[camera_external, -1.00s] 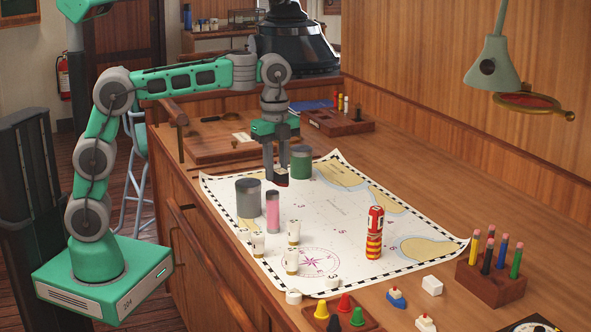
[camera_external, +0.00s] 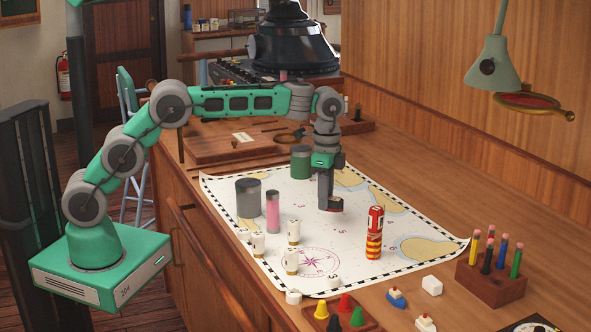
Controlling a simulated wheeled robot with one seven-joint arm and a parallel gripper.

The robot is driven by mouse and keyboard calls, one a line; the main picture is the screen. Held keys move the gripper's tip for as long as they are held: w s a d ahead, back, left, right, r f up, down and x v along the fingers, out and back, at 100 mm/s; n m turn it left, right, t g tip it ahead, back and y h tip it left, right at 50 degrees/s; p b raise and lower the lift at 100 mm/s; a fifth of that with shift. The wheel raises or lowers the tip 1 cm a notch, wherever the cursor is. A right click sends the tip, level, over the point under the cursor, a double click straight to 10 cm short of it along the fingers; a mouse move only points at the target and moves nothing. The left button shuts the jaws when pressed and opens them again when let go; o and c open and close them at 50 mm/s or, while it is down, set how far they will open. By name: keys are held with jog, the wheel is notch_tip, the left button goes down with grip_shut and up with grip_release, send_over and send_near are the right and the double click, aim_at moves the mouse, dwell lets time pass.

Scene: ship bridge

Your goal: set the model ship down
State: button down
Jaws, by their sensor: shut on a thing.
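My gripper (camera_external: 330,205) is low over the middle of the sea chart (camera_external: 346,230). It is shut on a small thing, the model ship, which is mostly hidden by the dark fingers. Only a hint of dark red shows at the fingertips. I cannot tell whether it touches the chart. Two other small boats, one blue, white and orange (camera_external: 397,298) and one white and red (camera_external: 425,323), stand on the bare desk near the front.
A red and yellow striped cylinder (camera_external: 374,233) stands close to the right of my gripper. A grey cylinder (camera_external: 248,198), a pink cylinder (camera_external: 273,212), a green cylinder (camera_external: 300,162) and several white pieces (camera_external: 293,232) stand left. A pencil block (camera_external: 490,283) is at right.

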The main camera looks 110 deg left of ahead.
aim_at(330, 211)
jog(key=f, duration=0.2)
jog(key=w+f+p, duration=0.1)
jog(key=f, duration=0.1)
jog(key=shift+a, duration=0.3)
jog(key=shift+f, duration=0.4)
jog(key=c, duration=1.1)
grip_release()
jog(key=shift+c, duration=0.2)
